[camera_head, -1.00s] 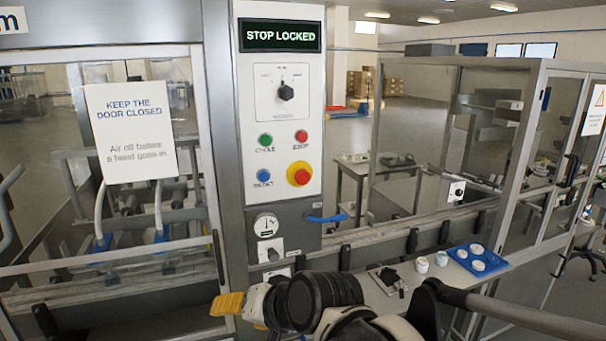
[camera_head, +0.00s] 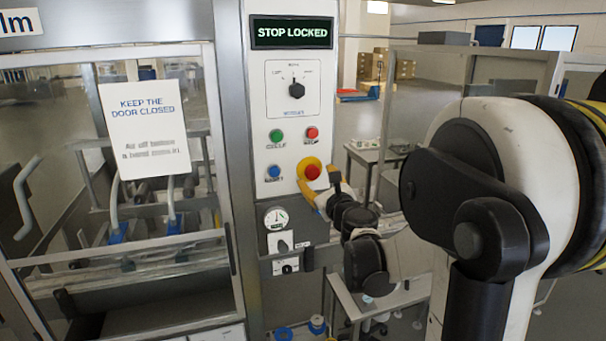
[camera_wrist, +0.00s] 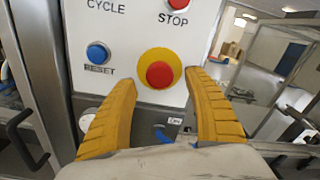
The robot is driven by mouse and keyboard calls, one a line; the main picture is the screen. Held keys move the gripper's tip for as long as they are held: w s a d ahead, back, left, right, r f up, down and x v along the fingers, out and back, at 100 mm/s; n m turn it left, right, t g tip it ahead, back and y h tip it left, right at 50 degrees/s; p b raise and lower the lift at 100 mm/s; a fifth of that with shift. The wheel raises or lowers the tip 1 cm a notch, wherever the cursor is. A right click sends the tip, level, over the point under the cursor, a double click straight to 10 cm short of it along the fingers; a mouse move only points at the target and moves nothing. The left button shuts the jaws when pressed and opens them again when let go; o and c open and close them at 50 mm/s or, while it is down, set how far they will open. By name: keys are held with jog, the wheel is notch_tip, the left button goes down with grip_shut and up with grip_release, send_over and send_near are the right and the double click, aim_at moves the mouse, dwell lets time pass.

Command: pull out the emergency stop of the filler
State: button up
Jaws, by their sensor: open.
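The emergency stop is a red mushroom button (camera_head: 312,172) on a yellow disc, low on the white control panel (camera_head: 290,110). In the wrist view the red button (camera_wrist: 160,75) lies just beyond and between my fingertips. My gripper (camera_head: 322,190) has yellow fingers and is open and empty, facing the panel. In the wrist view the fingers (camera_wrist: 158,85) stand apart on either side below the button, and I cannot tell whether either touches the panel. The display (camera_head: 291,32) at the panel's top reads "STOP LOCKED".
Green (camera_head: 276,135), red stop (camera_head: 312,133) and blue reset (camera_head: 274,171) buttons sit close around the emergency stop. A gauge (camera_head: 275,217) is below. A glazed door (camera_head: 110,180) with a paper sign stands left. My arm covers the right side.

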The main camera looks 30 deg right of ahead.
aim_at(313, 174)
jog(key=shift+x, duration=1.9)
